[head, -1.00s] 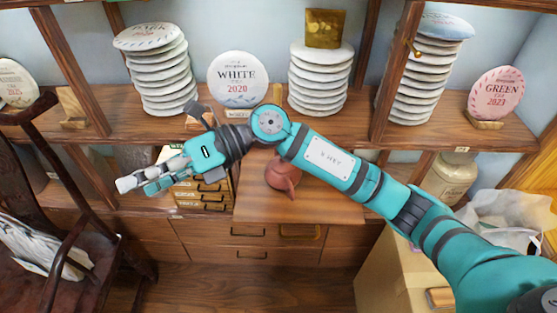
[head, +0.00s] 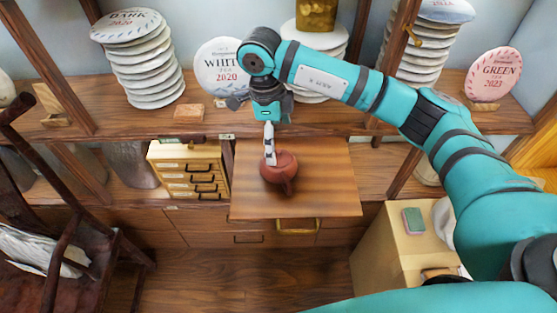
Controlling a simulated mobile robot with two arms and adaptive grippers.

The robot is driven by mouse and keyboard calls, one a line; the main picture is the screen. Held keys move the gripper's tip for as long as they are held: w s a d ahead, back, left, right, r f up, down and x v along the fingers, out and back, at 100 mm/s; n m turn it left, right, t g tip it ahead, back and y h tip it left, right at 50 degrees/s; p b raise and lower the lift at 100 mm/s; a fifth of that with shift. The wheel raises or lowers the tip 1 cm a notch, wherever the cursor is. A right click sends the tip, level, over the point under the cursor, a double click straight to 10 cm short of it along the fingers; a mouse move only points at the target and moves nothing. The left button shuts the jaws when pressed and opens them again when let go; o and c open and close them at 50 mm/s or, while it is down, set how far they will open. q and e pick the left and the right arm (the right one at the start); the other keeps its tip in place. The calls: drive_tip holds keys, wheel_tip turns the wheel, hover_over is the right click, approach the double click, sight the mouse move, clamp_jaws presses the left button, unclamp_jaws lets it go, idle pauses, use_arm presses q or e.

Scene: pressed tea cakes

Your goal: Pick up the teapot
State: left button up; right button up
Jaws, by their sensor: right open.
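The reddish-brown clay teapot (head: 284,172) stands upright on the pulled-out wooden board (head: 320,195) below the shelf. Its spout points toward the front. My right gripper (head: 270,158) comes down from above and points at the teapot, with its pale fingertips at the lid and left upper side. It is open, seen nearly edge-on. I cannot tell whether the fingers touch the pot or stand just behind or over it. My left gripper is not in view.
Stacks of tea cakes (head: 143,70) and a white display cake (head: 222,68) stand on the shelf behind. A small drawer box (head: 190,170) is left of the board. A dark chair (head: 60,235) is at left. A cardboard box (head: 385,255) with a green sponge-like block (head: 413,220) is at right.

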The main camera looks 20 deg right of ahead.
sight(278, 150)
drive_tip(key=f, duration=0.1)
drive_tip(key=f+p, duration=0.1)
drive_tip(key=f, duration=0.1)
drive_tip(key=shift+s+d+f, duration=0.15)
drive_tip(key=shift+s+f, duration=0.05)
drive_tip(key=shift+s+f+p, duration=0.1)
drive_tip(key=shift+f+p, duration=0.35)
drive_tip(key=shift+f, duration=0.05)
drive_tip(key=f, duration=0.1)
drive_tip(key=f+p, duration=0.2)
drive_tip(key=shift+s+d+f, duration=0.2)
drive_tip(key=shift+d+f, duration=0.05)
drive_tip(key=shift+f, duration=0.55)
drive_tip(key=c, duration=1.1)
drive_tip(key=shift+r, duration=0.1)
